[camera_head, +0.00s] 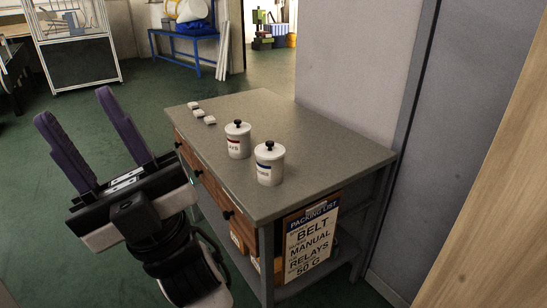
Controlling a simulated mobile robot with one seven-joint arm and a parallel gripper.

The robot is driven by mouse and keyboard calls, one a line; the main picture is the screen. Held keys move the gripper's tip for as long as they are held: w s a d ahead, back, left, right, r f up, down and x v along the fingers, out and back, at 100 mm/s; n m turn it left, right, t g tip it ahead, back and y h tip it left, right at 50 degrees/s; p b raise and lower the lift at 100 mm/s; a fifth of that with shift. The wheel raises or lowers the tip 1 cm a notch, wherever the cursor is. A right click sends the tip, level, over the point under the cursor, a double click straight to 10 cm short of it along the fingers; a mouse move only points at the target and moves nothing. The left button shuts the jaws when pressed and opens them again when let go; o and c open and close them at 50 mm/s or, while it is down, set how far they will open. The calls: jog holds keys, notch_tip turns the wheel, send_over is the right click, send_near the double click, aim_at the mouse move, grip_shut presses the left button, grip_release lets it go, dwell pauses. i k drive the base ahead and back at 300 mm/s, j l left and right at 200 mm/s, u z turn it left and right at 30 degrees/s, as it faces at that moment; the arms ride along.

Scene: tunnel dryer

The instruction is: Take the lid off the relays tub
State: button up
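Two white lidded tubs with black knobs stand upright on a grey-topped cabinet (345,150). The farther, left tub (237,147) has a red-marked label whose visible letters seem to end in "AYS", fitting relays; its lid (231,129) is on. The nearer, right tub (269,172) has a blue-marked label that I cannot read, and its lid is also on. My gripper (74,105), with purple fingers, is open and empty. It is left of the cabinet in the picture, apart from both tubs.
Several small white blocks (198,110) lie at the cabinet's far left corner. A packing list sign (311,241) reading belt, manual, relays, 50 G stands under the top. A wall (356,65) borders the cabinet behind. Green floor (150,85) is open to the left.

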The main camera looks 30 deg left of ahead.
aim_at(238, 128)
jog(key=j+z, duration=0.3)
jog(key=j, duration=0.15)
jog(key=k+j+z, duration=0.25)
jog(key=j, duration=0.2)
jog(key=k+j+z, duration=0.1)
jog(key=j, duration=0.4)
jog(key=k+j+z, duration=0.15)
jog(key=j, duration=0.3)
jog(key=k+j, duration=0.15)
jog(key=j, duration=0.25)
jog(key=k+j, duration=0.1)
jog(key=j, duration=0.3)
jog(key=k+j, duration=0.15)
jog(key=j, duration=0.25)
jog(key=k+j, duration=0.15)
jog(key=j, duration=0.3)
jog(key=k+j, duration=0.1)
jog(key=j, duration=0.3)
jog(key=k+j+z, duration=0.1)
jog(key=j, duration=0.3)
